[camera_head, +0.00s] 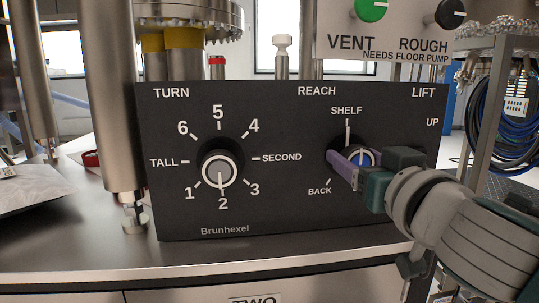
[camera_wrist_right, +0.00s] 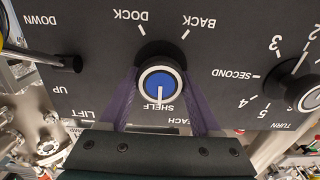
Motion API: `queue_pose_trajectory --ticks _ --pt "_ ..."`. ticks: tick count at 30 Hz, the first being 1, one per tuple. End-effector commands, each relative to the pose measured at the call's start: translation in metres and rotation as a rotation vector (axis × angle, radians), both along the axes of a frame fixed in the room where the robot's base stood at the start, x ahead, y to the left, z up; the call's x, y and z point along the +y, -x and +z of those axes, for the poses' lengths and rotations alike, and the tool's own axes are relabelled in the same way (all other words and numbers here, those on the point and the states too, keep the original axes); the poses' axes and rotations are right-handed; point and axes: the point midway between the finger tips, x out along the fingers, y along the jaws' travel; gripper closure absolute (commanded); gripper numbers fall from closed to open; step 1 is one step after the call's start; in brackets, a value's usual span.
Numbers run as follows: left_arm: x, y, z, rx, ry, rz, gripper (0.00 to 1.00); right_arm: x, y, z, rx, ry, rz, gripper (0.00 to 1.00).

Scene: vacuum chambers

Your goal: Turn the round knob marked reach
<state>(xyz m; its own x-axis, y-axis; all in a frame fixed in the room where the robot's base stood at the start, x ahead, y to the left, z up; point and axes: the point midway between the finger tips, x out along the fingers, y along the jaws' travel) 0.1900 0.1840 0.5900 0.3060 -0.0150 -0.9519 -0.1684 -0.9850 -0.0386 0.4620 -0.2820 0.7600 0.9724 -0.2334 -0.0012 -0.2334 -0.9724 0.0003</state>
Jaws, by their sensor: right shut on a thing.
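The round reach knob (camera_head: 366,157) sits on the black panel under the labels REACH and SHELF. In the wrist view the knob (camera_wrist_right: 160,84) has a blue centre and a pale rim, and its white line points towards SHELF. BACK and DOCK are marked on its other side. My right gripper (camera_head: 351,162) comes in from the right, with its purple fingers (camera_wrist_right: 162,92) on either side of the knob, shut on it. The gripper hides part of the knob and the panel's right side in the head view. My left gripper is not in view.
The turn knob (camera_head: 220,170) is left of it, pointing at 2. The lift lever (camera_wrist_right: 58,62) is on the panel's other side. Above are a green VENT knob (camera_head: 371,9) and a black ROUGH knob (camera_head: 450,13). A steel column (camera_head: 110,90) stands at the left.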

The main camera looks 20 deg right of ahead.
Motion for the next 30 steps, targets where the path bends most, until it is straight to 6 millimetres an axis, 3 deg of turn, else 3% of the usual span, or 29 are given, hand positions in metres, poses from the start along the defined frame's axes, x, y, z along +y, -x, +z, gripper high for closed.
queue_pose_trajectory --ticks 7,20,30 --pt "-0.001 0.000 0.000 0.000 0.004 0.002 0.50 0.000 0.000 0.000 0.000 0.000 0.000 0.91" --pt "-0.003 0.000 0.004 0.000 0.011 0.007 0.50 0.000 0.000 0.001 0.023 0.101 -0.002 0.91" --pt "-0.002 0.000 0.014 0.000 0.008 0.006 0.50 0.002 -0.001 0.002 0.089 0.381 -0.002 0.91"
